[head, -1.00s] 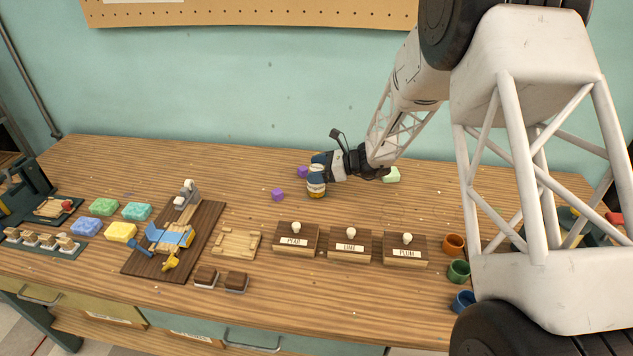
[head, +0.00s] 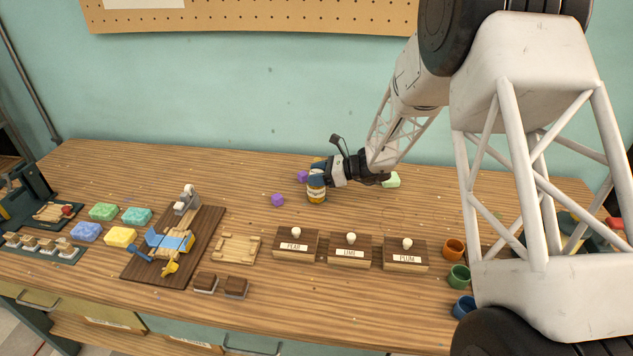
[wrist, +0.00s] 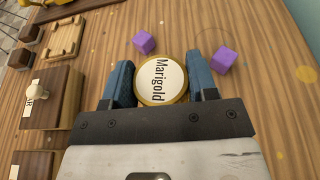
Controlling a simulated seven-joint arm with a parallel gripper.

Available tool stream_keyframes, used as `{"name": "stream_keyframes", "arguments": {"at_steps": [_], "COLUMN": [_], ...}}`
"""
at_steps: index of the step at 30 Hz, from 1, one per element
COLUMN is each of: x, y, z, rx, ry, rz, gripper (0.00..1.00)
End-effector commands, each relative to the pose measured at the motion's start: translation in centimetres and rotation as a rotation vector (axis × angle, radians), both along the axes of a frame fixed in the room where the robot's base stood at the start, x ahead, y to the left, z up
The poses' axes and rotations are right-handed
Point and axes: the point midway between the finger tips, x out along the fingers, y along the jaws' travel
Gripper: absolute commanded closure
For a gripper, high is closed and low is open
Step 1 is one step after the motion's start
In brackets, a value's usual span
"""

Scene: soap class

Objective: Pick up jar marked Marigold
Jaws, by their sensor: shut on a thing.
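The jar marked Marigold (wrist: 160,80) has a round white lid label with a gold rim, read from above in the wrist view. In the head view the jar (head: 316,195) stands upright toward the back of the table, mostly covered by my gripper. My gripper (wrist: 161,84) has its two blue fingers on either side of the jar and is shut on it. In the head view my gripper (head: 317,181) reaches in from the right. I cannot tell whether the jar's base is touching the table.
Two purple cubes (head: 278,199) (head: 302,176) lie close to the jar. Boxes labelled Pear (head: 295,254), Lime (head: 349,262) and Plum (head: 406,264) stand in front. Orange, green and blue cups (head: 453,249) are at right.

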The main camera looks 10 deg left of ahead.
Motion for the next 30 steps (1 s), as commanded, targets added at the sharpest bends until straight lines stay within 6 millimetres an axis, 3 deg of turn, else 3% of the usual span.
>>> {"name": "stream_keyframes", "arguments": {"at_steps": [8, 24, 30], "x": [0.0, 0.0, 0.0], "y": [0.0, 0.0, 0.0], "z": [1.4, 8.7, 9.9], "rx": [0.001, 0.001, 0.000], "ry": [-0.003, -0.003, 0.000], "rz": [0.000, 0.000, 0.000], "gripper": [0.80, 0.80, 0.80]}}
